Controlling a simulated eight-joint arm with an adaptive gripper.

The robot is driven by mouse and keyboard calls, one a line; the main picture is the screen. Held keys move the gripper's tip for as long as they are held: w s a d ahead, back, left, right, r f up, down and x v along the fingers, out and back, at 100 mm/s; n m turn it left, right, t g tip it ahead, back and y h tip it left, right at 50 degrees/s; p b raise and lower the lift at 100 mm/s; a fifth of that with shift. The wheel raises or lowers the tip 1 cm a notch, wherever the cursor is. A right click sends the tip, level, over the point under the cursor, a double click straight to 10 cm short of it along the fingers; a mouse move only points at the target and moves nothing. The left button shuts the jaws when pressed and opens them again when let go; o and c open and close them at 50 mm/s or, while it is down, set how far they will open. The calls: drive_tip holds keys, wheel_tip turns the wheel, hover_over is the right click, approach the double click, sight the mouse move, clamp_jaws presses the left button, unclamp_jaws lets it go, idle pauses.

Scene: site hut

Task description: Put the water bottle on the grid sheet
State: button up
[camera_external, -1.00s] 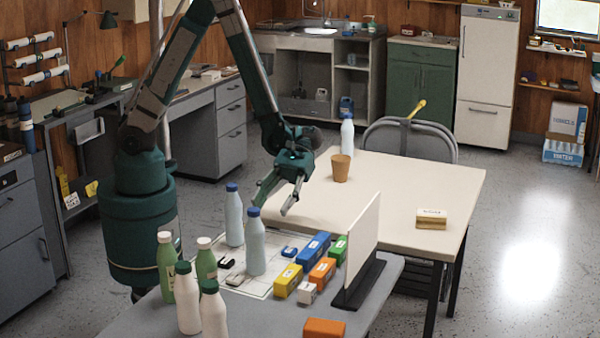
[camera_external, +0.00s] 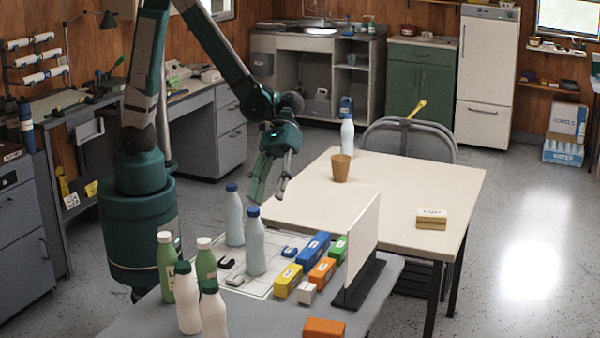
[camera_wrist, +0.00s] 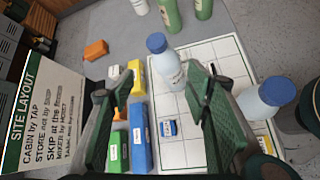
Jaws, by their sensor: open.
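Two pale blue bottles with blue caps stand at the grid sheet (camera_external: 279,243): a nearer bottle (camera_external: 255,248) on it and a farther bottle (camera_external: 234,220) at its back left edge. In the wrist view the first bottle (camera_wrist: 169,68) stands on the white grid (camera_wrist: 201,54), and the other bottle (camera_wrist: 262,101) is at the right. A third blue-capped bottle (camera_external: 347,137) stands on the far cream table. My gripper (camera_external: 267,199) is open and empty, above and behind the sheet; its spread fingers also show in the wrist view (camera_wrist: 163,84).
Green bottles (camera_external: 165,266) and white bottles (camera_external: 187,300) crowd the front left. Coloured blocks (camera_external: 313,248) line the sheet's right side, beside an upright sign board (camera_external: 363,235). A brown cup (camera_external: 341,168) and wooden block (camera_external: 431,219) stand on the mostly clear cream table.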

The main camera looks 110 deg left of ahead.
drive_tip(key=s+a+r+m+t+y, duration=0.5)
drive_tip(key=s+a+r+m+y, duration=0.2)
drive_tip(key=s+r+m, duration=0.5)
drive_tip(key=m+y, duration=0.2)
drive_tip(key=shift+s+r+m+t+y, duration=0.2)
drive_tip(key=shift+s+m+t+y, duration=0.2)
idle(0.5)
